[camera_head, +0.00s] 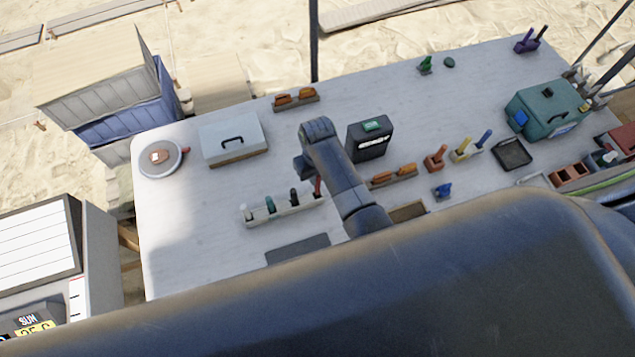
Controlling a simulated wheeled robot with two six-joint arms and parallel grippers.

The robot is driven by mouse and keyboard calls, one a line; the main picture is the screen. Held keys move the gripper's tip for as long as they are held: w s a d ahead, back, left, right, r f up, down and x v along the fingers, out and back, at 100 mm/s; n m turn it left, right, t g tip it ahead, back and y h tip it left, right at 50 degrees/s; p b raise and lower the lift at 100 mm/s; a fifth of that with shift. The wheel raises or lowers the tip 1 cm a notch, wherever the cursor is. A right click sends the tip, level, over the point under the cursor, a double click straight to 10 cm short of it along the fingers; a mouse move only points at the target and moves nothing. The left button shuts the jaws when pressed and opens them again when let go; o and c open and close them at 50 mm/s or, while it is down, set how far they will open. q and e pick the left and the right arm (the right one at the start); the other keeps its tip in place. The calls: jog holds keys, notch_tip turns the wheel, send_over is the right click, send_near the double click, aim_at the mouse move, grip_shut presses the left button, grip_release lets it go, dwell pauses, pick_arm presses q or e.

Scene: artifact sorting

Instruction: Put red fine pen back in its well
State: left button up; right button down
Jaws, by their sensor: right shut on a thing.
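The white pen rack (283,211) stands on the table left of my right arm, with several upright pens or markers in it, one green and others dark. The red fine pen (318,186) is upright at the rack's right end, directly below my right gripper (308,174). My right gripper is shut on the pen, though its fingers are small and partly hidden by my wrist. I cannot tell whether the pen's lower end is inside the well or just above it. My left gripper is not in view.
A grey case (233,138) and a round dish (161,158) lie at the left. A black box (370,138) stands right of my wrist, near a holder with orange tools (392,175). A dark mat (297,250) lies in front of the rack.

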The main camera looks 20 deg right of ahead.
aim_at(318, 183)
jog(key=shift+f, duration=0.6)
notch_tip(318, 183, down, 3)
jog(key=b, duration=0.3)
jog(key=c, duration=1.4)
grip_release()
jog(key=shift+f, duration=0.1)
jog(key=shift+o, duration=0.2)
